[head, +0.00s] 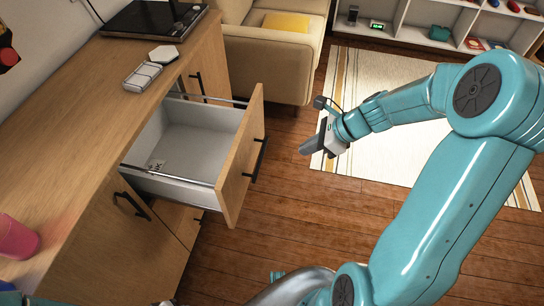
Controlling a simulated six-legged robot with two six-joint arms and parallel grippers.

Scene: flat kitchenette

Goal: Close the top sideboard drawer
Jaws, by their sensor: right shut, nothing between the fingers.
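The top sideboard drawer (242,155) is pulled far out from the wooden sideboard (75,160). My left gripper is not in view.
On the sideboard top are a white divided tray (142,77), a white piece (163,53), a black hob-like plate (155,20) and a pink cup (16,238). A sofa (265,60) stands behind. Wooden floor (290,215) is clear before the drawer.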

